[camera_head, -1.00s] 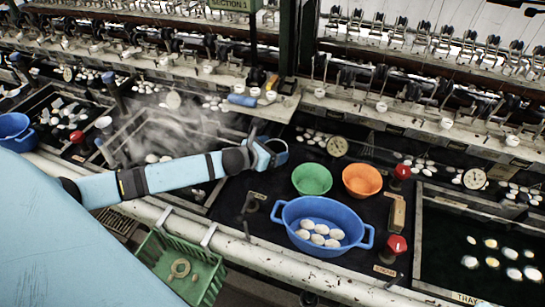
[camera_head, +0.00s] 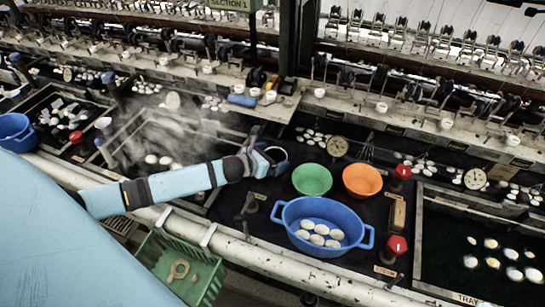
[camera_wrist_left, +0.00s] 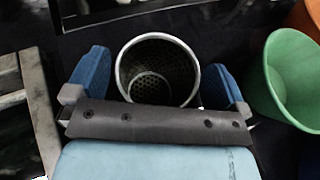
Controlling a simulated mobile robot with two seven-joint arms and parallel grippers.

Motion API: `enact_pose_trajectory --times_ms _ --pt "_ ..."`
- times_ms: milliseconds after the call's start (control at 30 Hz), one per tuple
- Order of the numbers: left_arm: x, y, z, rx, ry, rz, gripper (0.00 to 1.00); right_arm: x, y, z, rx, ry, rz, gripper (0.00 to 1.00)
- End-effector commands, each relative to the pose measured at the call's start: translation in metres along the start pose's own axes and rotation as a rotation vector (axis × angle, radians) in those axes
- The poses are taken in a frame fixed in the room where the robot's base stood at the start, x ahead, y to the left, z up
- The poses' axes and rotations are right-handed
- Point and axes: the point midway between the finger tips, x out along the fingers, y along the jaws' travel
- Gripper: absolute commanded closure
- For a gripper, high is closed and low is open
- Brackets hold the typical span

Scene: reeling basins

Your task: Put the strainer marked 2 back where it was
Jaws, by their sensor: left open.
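A perforated metal cup, which looks like a strainer (camera_wrist_left: 152,75), has its open mouth toward the camera in the left wrist view. It also shows small in the head view (camera_head: 277,155). No number is readable on it. My left gripper (camera_head: 268,147) is open, its blue fingers (camera_wrist_left: 155,92) on either side of the strainer with a gap visible at each side. I cannot tell whether the strainer rests on the dark surface. My right gripper is not in view.
A green bowl (camera_head: 311,179) and an orange bowl (camera_head: 362,181) stand right of the gripper. A blue basin (camera_head: 320,226) with white cocoons is in front. A steaming basin (camera_head: 160,130) lies left, and a tray of dark water (camera_head: 480,240) right. Red-topped knobs (camera_head: 396,247) stand up.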

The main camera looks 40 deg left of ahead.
Motion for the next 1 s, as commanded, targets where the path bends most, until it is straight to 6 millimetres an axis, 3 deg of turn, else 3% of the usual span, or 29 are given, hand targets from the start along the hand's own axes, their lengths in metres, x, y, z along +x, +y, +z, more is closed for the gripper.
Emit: enact_pose_trajectory --times_ms 500,700,1000 --pt "-0.097 0.0 -0.002 0.002 0.003 0.0 0.0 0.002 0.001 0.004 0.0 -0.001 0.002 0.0" --pt "-0.113 0.0 -0.001 0.001 0.002 0.001 0.0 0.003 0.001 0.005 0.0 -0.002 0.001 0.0" --pt "-0.116 0.0 0.0 0.001 0.0 0.0 0.0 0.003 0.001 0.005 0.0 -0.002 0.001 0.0"
